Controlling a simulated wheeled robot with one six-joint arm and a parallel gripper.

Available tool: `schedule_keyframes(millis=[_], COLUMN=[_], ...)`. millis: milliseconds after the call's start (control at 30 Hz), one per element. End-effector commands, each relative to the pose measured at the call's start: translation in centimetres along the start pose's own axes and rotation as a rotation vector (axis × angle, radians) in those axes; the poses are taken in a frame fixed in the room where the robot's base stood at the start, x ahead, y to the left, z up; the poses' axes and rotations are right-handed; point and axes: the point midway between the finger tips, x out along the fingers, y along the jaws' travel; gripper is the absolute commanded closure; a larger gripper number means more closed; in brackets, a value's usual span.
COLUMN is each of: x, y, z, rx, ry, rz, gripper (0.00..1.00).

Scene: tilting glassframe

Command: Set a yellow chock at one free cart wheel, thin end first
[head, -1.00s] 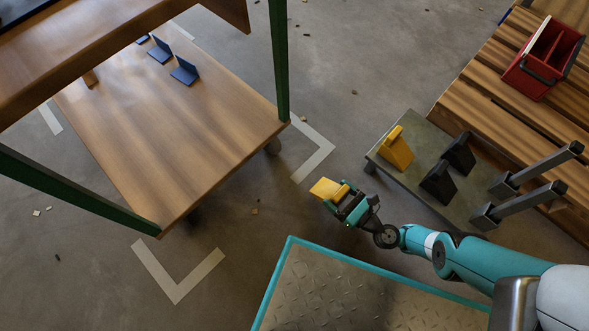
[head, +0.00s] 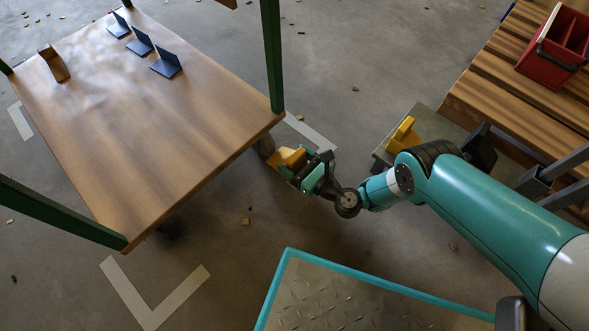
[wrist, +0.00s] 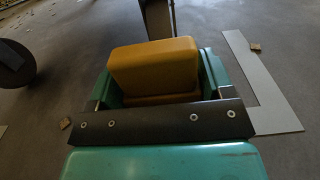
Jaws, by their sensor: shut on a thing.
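My gripper (head: 304,170) is shut on a yellow chock (head: 286,158), which it holds close to the cart's near right wheel (head: 265,146). The chock fills the space between the jaws in the wrist view (wrist: 155,68). I cannot tell whether it touches the wheel or the floor. The cart (head: 165,115) has a wooden deck and green posts. Another wheel (head: 168,230) shows dimly under its near corner; in the wrist view a dark wheel (wrist: 14,65) is at the left. A second yellow chock (head: 403,135) stands on a grey plate, partly behind my arm.
Black chocks (head: 480,148) are on the grey plate (head: 425,116) beside a slatted wooden platform (head: 490,95) with a red tote (head: 552,52). Blue brackets (head: 166,66) and a brown piece (head: 54,64) sit on the deck. White corner marks (head: 150,312) lie on the floor.

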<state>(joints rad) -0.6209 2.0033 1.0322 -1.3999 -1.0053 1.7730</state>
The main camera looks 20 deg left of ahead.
Motion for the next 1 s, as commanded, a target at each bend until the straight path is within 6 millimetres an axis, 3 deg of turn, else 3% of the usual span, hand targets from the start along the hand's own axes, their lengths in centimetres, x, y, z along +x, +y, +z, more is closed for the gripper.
schedule_keyframes(millis=[200,633,667,767,1000], x=[0.2,0.2,0.2,0.2,0.2], y=[0.0,0.0,0.0,0.0,0.0], z=[-3.5,-3.9,-3.9,-3.8,-3.7], rx=[0.001,0.000,0.000,0.000,0.000], ry=[-0.003,-0.003,-0.001,-0.001,-0.001], rz=[0.000,0.001,0.001,0.001,0.001], gripper=[0.67,0.67,0.23,0.00,0.00])
